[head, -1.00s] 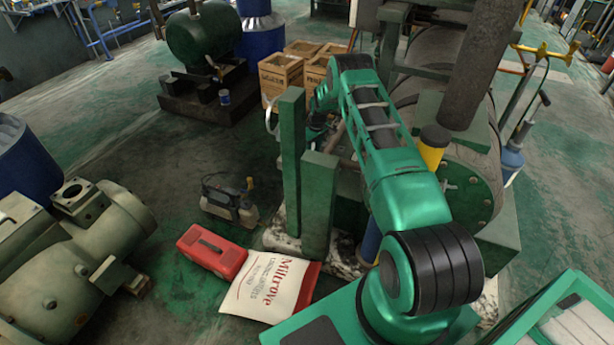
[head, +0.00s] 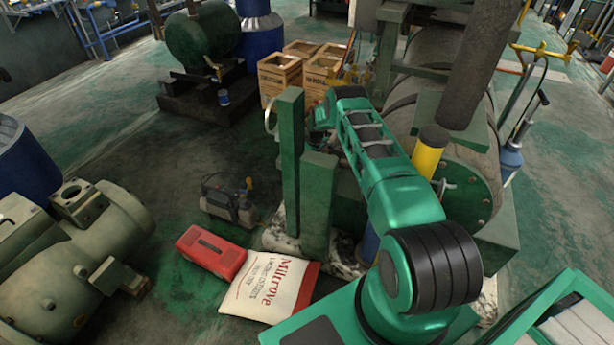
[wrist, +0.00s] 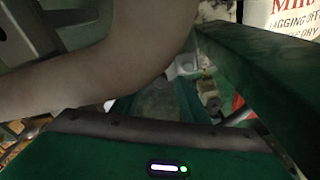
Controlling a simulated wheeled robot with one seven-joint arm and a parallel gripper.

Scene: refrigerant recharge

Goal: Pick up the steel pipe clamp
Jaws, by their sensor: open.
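I cannot pick out the steel pipe clamp for certain. A thin pale ring (head: 270,116) shows at the left side of the tall green post in the head view, but I cannot tell whether it is the clamp. My gripper (head: 319,140) is at the far end of my arm, behind and right of that post, and largely hidden. It is open. In the wrist view, a thick grey-beige curved pipe (wrist: 95,65) crosses close in front of the camera and covers much of the view. Small pale metal parts (wrist: 186,67) show beyond it, too dim to identify.
Two green posts (head: 290,160) stand close to my arm's left. A large tank (head: 465,165) and a yellow cylinder (head: 428,157) are on its right. A red case (head: 211,252), a Millrove bag (head: 270,287) and a pump (head: 229,200) lie on the floor.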

